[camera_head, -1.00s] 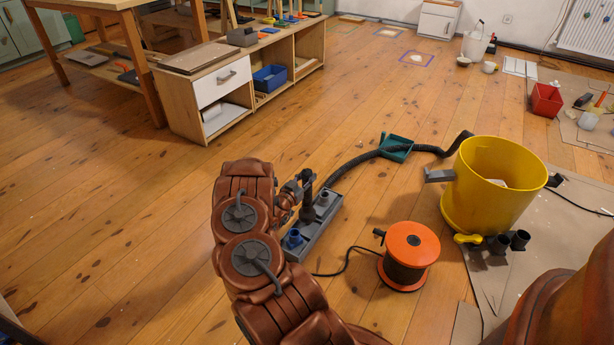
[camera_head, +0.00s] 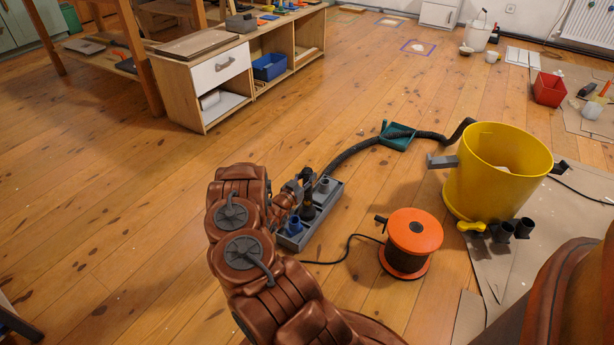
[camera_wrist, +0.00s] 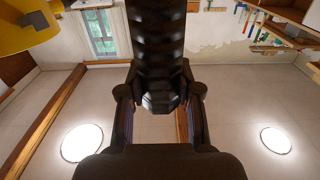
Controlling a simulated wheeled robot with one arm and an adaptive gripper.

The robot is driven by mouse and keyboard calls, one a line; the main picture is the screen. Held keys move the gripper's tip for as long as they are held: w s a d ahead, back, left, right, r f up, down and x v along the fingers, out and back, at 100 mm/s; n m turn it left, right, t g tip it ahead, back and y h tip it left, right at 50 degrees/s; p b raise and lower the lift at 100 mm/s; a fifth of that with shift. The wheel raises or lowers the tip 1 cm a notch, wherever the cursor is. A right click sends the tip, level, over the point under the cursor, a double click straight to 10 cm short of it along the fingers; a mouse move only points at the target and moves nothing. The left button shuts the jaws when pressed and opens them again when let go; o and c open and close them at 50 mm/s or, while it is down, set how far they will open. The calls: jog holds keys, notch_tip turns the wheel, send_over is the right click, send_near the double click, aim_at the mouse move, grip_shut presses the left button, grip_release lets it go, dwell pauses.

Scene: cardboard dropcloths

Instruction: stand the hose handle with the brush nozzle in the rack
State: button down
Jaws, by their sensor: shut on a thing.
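The grey rack (camera_head: 322,221) lies on the floor left of the orange reel. A blue nozzle (camera_head: 293,226) stands at its near end and a grey nozzle (camera_head: 323,186) at its far end, with a dark piece (camera_head: 308,209) between them. My gripper (camera_head: 299,187) is at the rack's far left side, partly hidden by my arm. In the wrist view its jaws (camera_wrist: 160,105) are shut on the dark, ribbed hose handle (camera_wrist: 157,45). The black hose (camera_head: 350,153) runs back from there. I cannot make out the brush nozzle or whether the handle is seated.
A yellow bucket-like tub (camera_head: 494,180) stands right, with several dark tubes (camera_head: 502,231) beside it. An orange cable reel (camera_head: 411,240) stands close to the rack. A green pan (camera_head: 397,137) lies at the hose. The floor left of my arm is clear.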

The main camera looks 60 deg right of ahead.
jog(key=c, duration=0.7)
grip_release()
jog(key=shift+a, duration=0.1)
jog(key=a, duration=1.1)
jog(key=shift+s+a, duration=0.25)
jog(key=shift+a, duration=0.15)
